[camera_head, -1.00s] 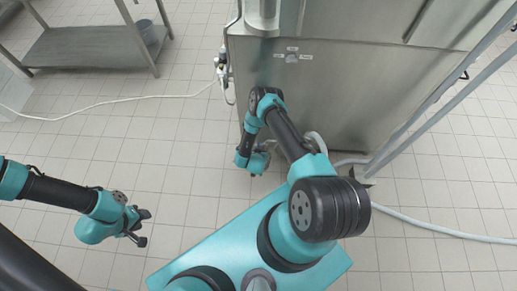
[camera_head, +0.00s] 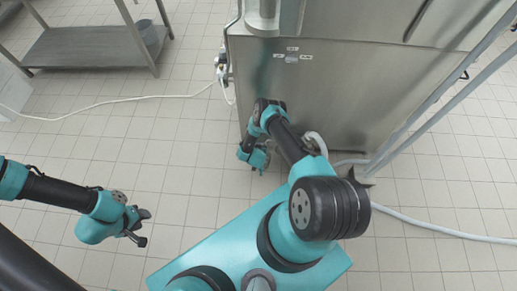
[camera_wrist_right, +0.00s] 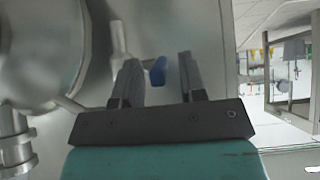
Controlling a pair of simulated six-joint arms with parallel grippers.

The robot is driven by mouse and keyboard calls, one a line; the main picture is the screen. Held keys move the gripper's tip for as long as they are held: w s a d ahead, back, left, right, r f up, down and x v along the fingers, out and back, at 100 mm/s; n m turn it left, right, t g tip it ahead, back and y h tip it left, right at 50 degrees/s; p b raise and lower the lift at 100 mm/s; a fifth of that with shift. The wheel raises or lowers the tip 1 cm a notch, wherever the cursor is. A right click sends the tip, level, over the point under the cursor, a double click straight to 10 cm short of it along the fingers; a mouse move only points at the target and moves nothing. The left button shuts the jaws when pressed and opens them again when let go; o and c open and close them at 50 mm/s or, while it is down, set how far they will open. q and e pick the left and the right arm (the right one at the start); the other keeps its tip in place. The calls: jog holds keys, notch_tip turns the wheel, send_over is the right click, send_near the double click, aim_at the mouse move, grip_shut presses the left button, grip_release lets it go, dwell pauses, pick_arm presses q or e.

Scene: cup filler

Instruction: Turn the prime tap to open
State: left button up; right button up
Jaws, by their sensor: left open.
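In the right wrist view, a small blue handle (camera_wrist_right: 158,72) shows between and beyond my right gripper's fingertips (camera_wrist_right: 160,65). It looks like a tap handle, beside a pale metal pipe. The right fingers are apart, with no visible contact on the handle. In the head view my right arm reaches low beside the steel machine (camera_head: 350,95); its fingertips are not clear there. My left gripper (camera_head: 146,228) is open and empty over the floor at the left, far from the machine.
A steel table (camera_head: 95,47) stands at the back left. A white hose (camera_head: 440,230) lies on the floor at the right. The left floor is mostly clear.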

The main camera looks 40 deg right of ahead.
grip_shut()
jog(key=shift+d+r, duration=0.1)
jog(key=shift+w+d+r+g+y, duration=0.1)
jog(key=shift+r+g+y, duration=0.05)
jog(key=shift+g+y, duration=0.25)
jog(key=shift+w+d+r+g+y, duration=0.1)
jog(key=shift+g+y, duration=0.2)
jog(key=shift+g, duration=0.2)
jog(key=shift+d+r+g+y, duration=0.1)
jog(key=shift+r+g+y, duration=0.1)
jog(key=shift+g+y, duration=0.6)
jog(key=shift+g, duration=0.3)
jog(key=shift+w+r+g+y, duration=0.1)
jog(key=shift+g+y, duration=0.2)
jog(key=shift+c, duration=1.1)
grip_release()
jog(key=shift+d, duration=0.1)
jog(key=shift+o, duration=1.1)
jog(key=shift+w, duration=0.1)
